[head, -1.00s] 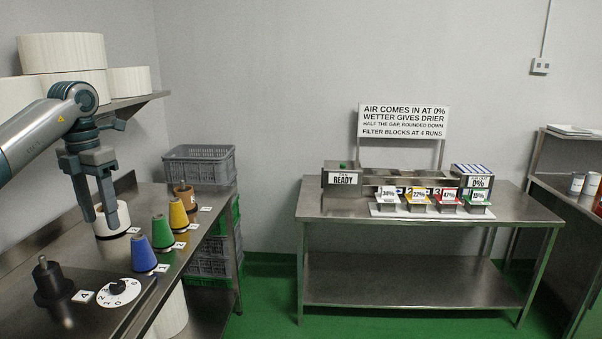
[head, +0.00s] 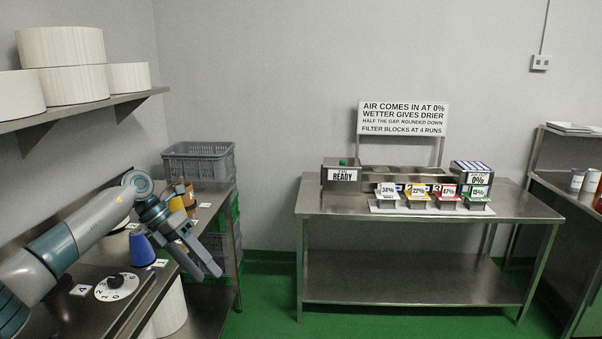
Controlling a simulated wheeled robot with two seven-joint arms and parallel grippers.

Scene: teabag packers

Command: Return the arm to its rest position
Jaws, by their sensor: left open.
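My left arm comes in from the left over the left steel bench (head: 60,310). My left gripper (head: 211,275) is open and empty, tilted down to the right, just past the bench's right edge. It hangs in front of the grey crates and over the green floor. The arm hides much of the bench, including most of the green cone. My right gripper does not show.
A blue cone (head: 140,249), a yellow cone (head: 176,204) and a white dial (head: 117,287) stand on the left bench. A steel table (head: 430,232) holds the READY box (head: 341,176) and several cups. The floor between is clear.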

